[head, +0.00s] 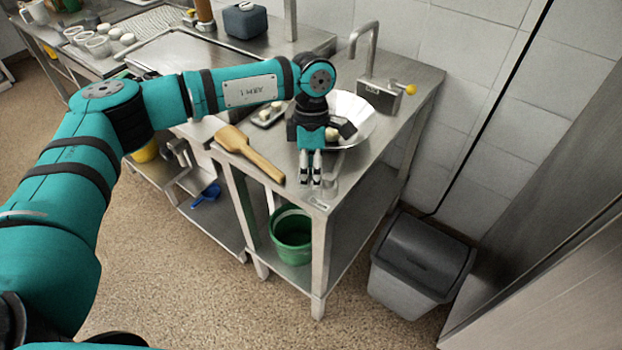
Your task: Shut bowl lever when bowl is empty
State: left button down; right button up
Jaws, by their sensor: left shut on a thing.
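A shiny metal bowl (358,108) stands on the steel table beneath a tap, partly hidden by my left arm's wrist. A grey box (378,95) with a yellow-tipped lever (410,89) stands behind the bowl. My left gripper (311,183) points down near the table's front corner, in front of the bowl and away from the yellow lever. Its fingers are close together on a small thing I cannot make out clearly. My right gripper is not in view.
A wooden paddle (250,154) lies at the table's front edge, beside a small tray (267,117) with pale pieces. A green bucket (292,238) stands on the lower shelf. A grey bin (418,262) is on the floor at right.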

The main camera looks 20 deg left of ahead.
pick_arm(q)
jog(key=m+b, duration=0.1)
jog(key=w+m+b, duration=0.1)
jog(key=m+b, duration=0.1)
jog(key=m, duration=0.1)
jog(key=shift+w+f+y, duration=0.15)
jog(key=shift+w+y, duration=0.1)
jog(key=shift+y, duration=0.15)
jog(key=shift+w+d+r+m+y+b, duration=0.15)
jog(key=shift+w+m+b, duration=0.1)
jog(key=shift+m+b, duration=0.35)
jog(key=shift+w+r+m+y+b, duration=0.1)
jog(key=shift+w+m+y+b, duration=0.2)
jog(key=shift+m, duration=0.5)
jog(key=c, duration=1)
grip_release()
jog(key=shift+c, duration=0.2)
jog(key=a+v, duration=0.1)
jog(key=v, duration=1)
jog(key=shift+d+r, duration=0.4)
jog(key=shift+r, duration=0.1)
